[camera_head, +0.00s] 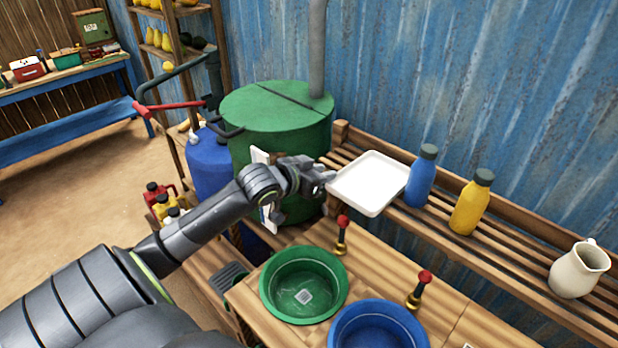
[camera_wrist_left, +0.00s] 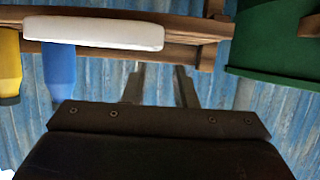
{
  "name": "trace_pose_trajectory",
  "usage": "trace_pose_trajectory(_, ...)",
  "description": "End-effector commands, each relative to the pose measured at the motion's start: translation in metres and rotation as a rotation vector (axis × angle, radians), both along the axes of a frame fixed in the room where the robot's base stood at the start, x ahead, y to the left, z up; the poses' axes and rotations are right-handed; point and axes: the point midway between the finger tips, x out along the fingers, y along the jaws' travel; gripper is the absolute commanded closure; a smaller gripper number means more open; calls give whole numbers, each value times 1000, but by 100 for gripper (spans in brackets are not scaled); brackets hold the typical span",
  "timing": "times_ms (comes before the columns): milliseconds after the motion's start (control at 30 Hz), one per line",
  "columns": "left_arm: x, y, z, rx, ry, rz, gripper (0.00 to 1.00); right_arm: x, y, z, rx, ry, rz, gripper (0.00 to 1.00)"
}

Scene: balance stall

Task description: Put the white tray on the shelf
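The white tray (camera_head: 370,183) appears to lie flat on the left end of the slatted wooden shelf (camera_head: 512,245), with its near corner at or over the shelf's front edge. In the left wrist view the tray (camera_wrist_left: 95,32) shows edge-on, upside down, against the shelf. My left gripper (camera_head: 326,177) is just left of the tray. In the wrist view its two fingers (camera_wrist_left: 160,85) stand apart with nothing between them, to the side of the tray. Whether a fingertip touches the tray cannot be told. My right gripper is not in view.
A blue bottle (camera_head: 421,177) stands close to the tray's right, then a yellow bottle (camera_head: 470,203) and a cream jug (camera_head: 578,270). A green barrel (camera_head: 275,125) stands behind my left gripper. Below are a green basin (camera_head: 303,262) and a blue basin (camera_head: 378,325).

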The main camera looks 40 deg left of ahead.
Motion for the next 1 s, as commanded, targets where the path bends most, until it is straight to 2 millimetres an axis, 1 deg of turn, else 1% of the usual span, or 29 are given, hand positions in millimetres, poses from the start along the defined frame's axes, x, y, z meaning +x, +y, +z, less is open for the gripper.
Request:
trace_pose_trajectory(33,-9,1,2,8,1,-2,75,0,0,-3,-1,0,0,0)
trace_pose_trajectory(133,-23,1,8,6,2,-4,75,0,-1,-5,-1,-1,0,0)
trace_pose_trajectory(300,-37,4,15,5,2,0,75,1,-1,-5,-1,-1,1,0)
trace_pose_trajectory(400,-42,3,17,2,1,-1,75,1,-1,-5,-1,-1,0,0)
trace_pose_trajectory(600,-46,3,19,-1,1,-2,75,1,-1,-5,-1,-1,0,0)
trace_pose_trajectory(1000,-45,3,19,-1,1,-2,75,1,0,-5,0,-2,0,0)
